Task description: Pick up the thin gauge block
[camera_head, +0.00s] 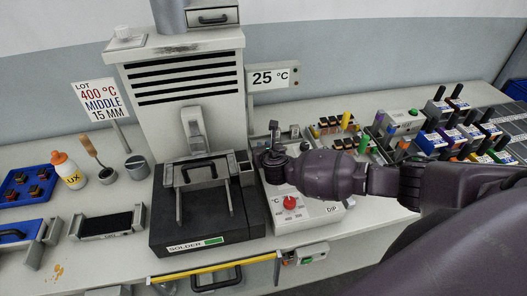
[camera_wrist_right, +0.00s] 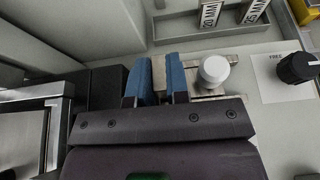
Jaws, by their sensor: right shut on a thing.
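My right gripper (camera_head: 275,158) comes in from the right in the head view and is over the white dip unit (camera_head: 312,212), beside the solder station. In the right wrist view its two blue fingers (camera_wrist_right: 160,82) are closed on a narrow, pale metal piece, which appears to be the thin gauge block (camera_wrist_right: 158,72). Most of the block is hidden by the fingers and the gripper body. In the head view the arm hides it. My left gripper is not in view.
A white round knob (camera_wrist_right: 215,69) stands close right of the fingers. A tray with blocks marked 20 MM (camera_wrist_right: 209,14) and 25 MM (camera_wrist_right: 254,10) lies beyond. A black knob (camera_wrist_right: 298,67) is farther right. The black solder station (camera_head: 205,222) stands left of the gripper.

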